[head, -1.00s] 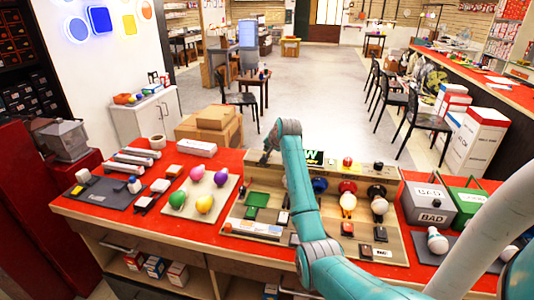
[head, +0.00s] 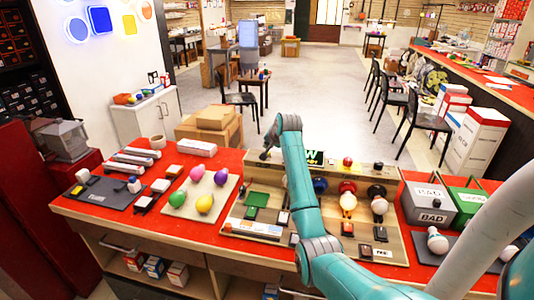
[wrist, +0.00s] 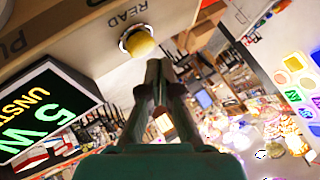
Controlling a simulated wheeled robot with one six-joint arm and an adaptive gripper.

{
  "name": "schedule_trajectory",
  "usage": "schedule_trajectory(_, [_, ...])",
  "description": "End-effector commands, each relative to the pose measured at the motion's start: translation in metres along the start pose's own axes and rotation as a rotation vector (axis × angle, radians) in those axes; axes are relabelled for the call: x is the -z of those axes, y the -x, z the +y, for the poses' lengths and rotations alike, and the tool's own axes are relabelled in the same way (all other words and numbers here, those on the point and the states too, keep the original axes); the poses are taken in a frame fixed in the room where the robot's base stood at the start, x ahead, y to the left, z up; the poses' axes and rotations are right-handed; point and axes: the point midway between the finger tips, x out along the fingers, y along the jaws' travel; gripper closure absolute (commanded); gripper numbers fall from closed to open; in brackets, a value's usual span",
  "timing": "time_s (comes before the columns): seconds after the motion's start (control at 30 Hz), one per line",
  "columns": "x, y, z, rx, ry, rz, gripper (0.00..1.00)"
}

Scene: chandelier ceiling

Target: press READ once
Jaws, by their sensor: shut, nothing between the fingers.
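The READ button (wrist: 138,42) is a yellow cap in a metal ring on a tan panel, under the printed word READ, in the wrist view. My gripper (wrist: 158,68) is shut and empty, its tips close to the button's lower right edge in the picture. I cannot tell whether they touch it. In the head view my gripper (head: 265,154) is a small dark shape at the left end of the panel (head: 258,172); the button does not show clearly there.
Several bulbs and small blocks sit on the board in front of the panel. A tray of coloured bulbs (head: 225,190) lies left of it. Grey (head: 432,204) and green (head: 467,197) bins stand right. The red tabletop (head: 95,208) shows between things.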

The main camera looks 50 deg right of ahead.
Motion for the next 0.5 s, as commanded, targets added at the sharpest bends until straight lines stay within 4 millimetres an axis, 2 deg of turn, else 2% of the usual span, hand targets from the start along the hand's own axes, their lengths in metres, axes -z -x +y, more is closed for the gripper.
schedule_trajectory(0.27, [0.002, 0.002, -0.002, 0.001, 0.000, 0.001, 1.00])
schedule_trajectory(0.5, [0.011, 0.014, -0.011, 0.002, 0.000, 0.002, 1.00])
